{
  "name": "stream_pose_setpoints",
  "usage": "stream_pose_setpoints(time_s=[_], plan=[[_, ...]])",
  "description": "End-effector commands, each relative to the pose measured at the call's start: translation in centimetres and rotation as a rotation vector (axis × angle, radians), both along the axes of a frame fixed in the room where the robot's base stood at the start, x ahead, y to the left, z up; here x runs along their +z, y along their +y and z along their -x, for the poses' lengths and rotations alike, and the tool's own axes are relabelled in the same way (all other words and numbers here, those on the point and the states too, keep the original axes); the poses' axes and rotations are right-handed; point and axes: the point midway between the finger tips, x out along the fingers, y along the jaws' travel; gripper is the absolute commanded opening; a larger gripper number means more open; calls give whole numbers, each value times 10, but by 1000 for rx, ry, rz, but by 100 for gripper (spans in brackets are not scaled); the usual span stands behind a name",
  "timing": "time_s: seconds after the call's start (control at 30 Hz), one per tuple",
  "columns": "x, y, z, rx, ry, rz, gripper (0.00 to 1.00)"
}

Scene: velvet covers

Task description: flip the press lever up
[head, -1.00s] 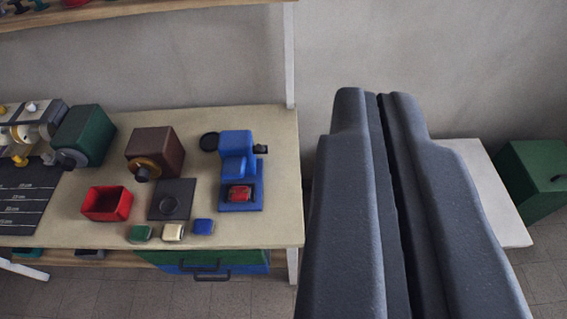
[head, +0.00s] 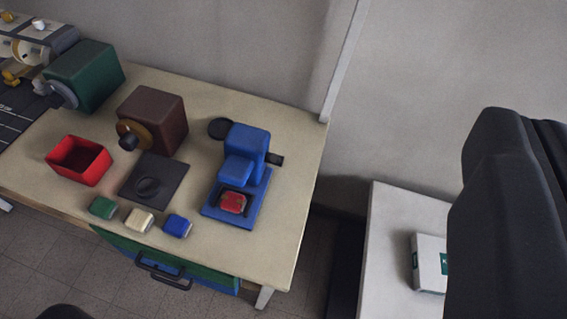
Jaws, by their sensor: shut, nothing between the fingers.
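The blue press (head: 238,172) stands near the right end of the beige workbench (head: 285,240). A small red block (head: 233,203) sits on its base, below the press head.
A red open box (head: 78,161), a dark plate (head: 155,178), a brown machine (head: 152,118) and green, cream and blue blocks (head: 178,226) share the bench. A white table (head: 395,215) with a white box (head: 429,265) stands at the right. A pale post (head: 340,65) rises behind the bench.

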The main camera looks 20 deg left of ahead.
Motion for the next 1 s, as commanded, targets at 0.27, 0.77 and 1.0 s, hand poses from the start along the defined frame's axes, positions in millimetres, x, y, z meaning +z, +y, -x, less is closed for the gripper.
stream_pose_setpoints(time_s=[0.27, 0.77, 1.0], plan=[[-156, 73, -88, 33, -111, 254, 0], [-406, 145, -117, -85, -386, 891, 0], [-470, 162, -94, -149, -514, 1158, 0]])
